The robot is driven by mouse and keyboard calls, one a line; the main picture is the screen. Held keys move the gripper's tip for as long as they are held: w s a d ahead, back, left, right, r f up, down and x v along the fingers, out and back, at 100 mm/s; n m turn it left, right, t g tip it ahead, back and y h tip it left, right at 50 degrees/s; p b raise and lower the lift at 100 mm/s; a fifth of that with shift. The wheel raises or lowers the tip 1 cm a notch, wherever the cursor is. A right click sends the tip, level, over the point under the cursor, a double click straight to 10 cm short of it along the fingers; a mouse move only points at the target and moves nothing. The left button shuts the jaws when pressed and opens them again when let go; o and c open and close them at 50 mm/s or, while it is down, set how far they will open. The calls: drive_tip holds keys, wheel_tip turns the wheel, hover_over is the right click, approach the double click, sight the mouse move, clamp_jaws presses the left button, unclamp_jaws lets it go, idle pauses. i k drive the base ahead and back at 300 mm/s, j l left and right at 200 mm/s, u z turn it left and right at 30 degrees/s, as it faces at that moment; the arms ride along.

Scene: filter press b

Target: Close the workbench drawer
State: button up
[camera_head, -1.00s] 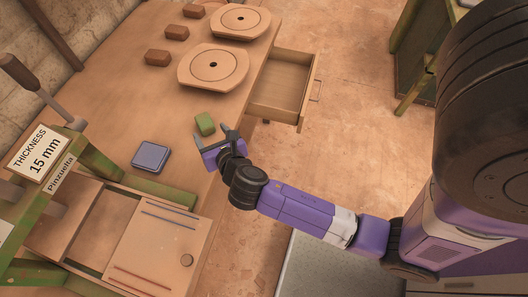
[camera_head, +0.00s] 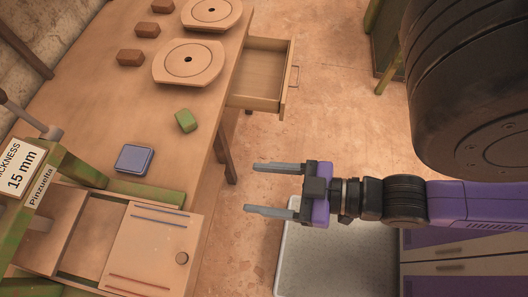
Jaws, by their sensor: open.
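The workbench drawer (camera_head: 258,88) sticks out from the right side of the wooden workbench (camera_head: 92,100). It is pulled open and looks empty inside. Its handle (camera_head: 295,77) is on the front panel, facing right. My gripper (camera_head: 256,189) is open and empty, with its two grey fingers pointing left. It is off the bench's right edge, below the drawer in the picture and apart from it.
On the bench lie two round wooden plates (camera_head: 191,74), several brown blocks (camera_head: 131,57), a green block (camera_head: 186,121) and a blue square box (camera_head: 134,158). A green-framed press with a sign (camera_head: 21,170) stands at the left. A bench leg (camera_head: 226,157) stands near my gripper. Floor right of the drawer is clear.

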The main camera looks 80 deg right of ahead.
sight(260, 82)
drive_tip(key=k+l+z, duration=0.25)
drive_tip(key=l+z, duration=0.2)
drive_tip(key=l, duration=0.2)
drive_tip(key=k+l+z, duration=0.25)
drive_tip(key=l+z, duration=0.25)
drive_tip(key=l, duration=0.2)
drive_tip(key=k+l, duration=0.1)
drive_tip(key=l, duration=0.25)
drive_tip(key=k+l+z, duration=0.1)
drive_tip(key=l, duration=0.25)
drive_tip(key=k+l, duration=0.15)
drive_tip(key=l, duration=0.2)
